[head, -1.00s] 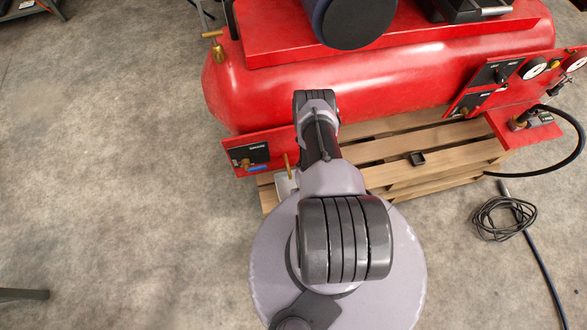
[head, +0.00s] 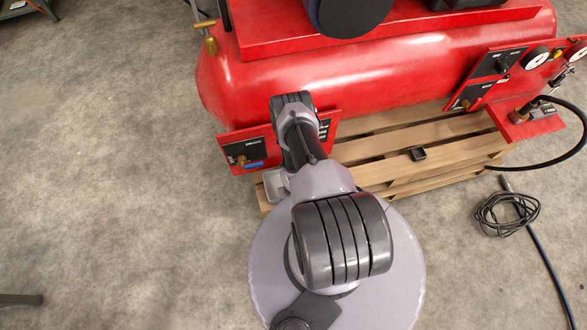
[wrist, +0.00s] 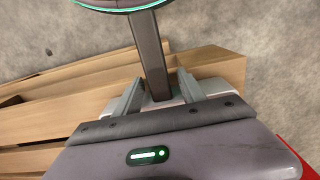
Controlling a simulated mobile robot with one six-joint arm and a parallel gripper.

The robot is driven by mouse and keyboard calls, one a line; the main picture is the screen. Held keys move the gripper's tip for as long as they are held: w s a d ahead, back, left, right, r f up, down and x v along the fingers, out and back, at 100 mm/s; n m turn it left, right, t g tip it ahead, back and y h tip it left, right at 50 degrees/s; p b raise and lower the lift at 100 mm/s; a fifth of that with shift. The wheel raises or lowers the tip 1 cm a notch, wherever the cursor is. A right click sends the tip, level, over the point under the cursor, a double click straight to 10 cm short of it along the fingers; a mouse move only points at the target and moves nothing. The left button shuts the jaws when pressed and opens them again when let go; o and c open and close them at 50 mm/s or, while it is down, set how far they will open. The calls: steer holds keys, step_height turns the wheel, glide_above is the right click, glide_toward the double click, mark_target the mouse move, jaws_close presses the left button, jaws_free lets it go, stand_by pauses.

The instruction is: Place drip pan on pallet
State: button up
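The drip pan (head: 275,187) is a small light grey pan at the pallet's near left corner, beside my arm in the head view. Its pale edges show around my fingers in the wrist view (wrist: 216,87). The pallet (head: 440,160) is slatted light wood under the red tank. My gripper (wrist: 160,86) is low over the pallet corner, its two grey fingers apart over the pan. A dark bar shows between them, with a small gap on its right. In the head view my arm hides the gripper. Whether the pan rests fully on the slats is not clear.
A small black square piece (head: 417,154) lies on the pallet. A coiled black cable (head: 508,212) lies at right. The floor at left is clear.

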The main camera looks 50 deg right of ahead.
step_height(320, 180, up, 12)
steer(key=r+p, duration=0.1)
steer(key=p, duration=0.5)
steer(key=w+d+r+t, duration=0.1)
steer(key=w+r, duration=0.7)
steer(key=r, duration=0.3)
steer(key=w+d+r, duration=0.1)
steer(key=w+r, duration=0.6)
steer(key=r, duration=0.4)
steer(key=w+a+r+t, duration=0.1)
steer(key=w+a+r, duration=0.15)
steer(key=r, duration=0.65)
steer(key=w+a+r+t, duration=0.1)
steer(key=a+r, duration=0.2)
steer(key=r, duration=0.7)
steer(key=s+a+r+n+t, duration=0.1)
steer(key=s+a+r, duration=0.25)
steer(key=r, duration=0.45)
steer(key=s+a+r, duration=0.2)
steer(key=a+r, duration=0.3)
steer(key=r, duration=0.3)
steer(key=s+a+r+t+y, duration=0.1)
steer(key=s+a+r, duration=0.3)
steer(key=s, duration=0.3)
steer(key=s+a+r+n+y, duration=0.1)
steer(key=s+a+r, duration=0.3)
steer(key=s, duration=0.4)
steer(key=shift+a+r+t, duration=0.4)
steer(key=shift+r, duration=0.25)
